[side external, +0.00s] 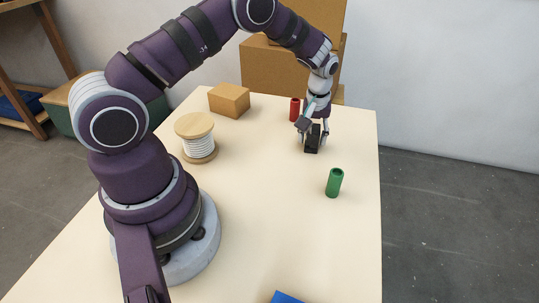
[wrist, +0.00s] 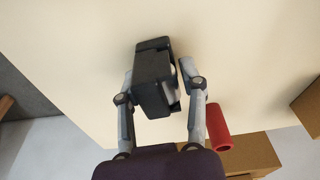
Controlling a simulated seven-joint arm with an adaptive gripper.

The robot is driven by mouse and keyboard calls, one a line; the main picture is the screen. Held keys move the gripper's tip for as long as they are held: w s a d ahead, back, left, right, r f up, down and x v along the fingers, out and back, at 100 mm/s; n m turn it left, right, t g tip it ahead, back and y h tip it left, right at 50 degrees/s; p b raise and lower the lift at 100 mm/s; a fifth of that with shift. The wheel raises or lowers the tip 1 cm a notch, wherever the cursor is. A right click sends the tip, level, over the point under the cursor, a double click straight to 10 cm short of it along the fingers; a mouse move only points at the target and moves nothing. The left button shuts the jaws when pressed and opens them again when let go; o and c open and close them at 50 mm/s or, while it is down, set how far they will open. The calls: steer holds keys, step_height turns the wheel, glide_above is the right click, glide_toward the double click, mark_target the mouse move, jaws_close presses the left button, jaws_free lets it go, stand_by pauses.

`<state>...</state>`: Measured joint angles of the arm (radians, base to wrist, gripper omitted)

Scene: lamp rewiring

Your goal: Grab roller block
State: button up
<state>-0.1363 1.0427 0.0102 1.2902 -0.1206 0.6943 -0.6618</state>
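The roller block looks to be the black block (wrist: 152,82) with a pale rounded part on its right side in the wrist view. In the side external view, the black block (side external: 312,143) is low at the tabletop, below my wrist. My gripper (wrist: 157,68) points down with one finger on each side of the block. The fingertips are very close to its sides. I cannot tell whether they press on it or leave a small gap. The block's underside is hidden.
A red cylinder (side external: 295,109) stands just behind my gripper, and it also shows in the wrist view (wrist: 218,128). A green cylinder (side external: 334,183) stands nearer the camera. A wire spool (side external: 196,137) and a cardboard box (side external: 229,100) are to the left.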

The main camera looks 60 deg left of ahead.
jaws_close()
steer(key=shift+r, duration=0.1)
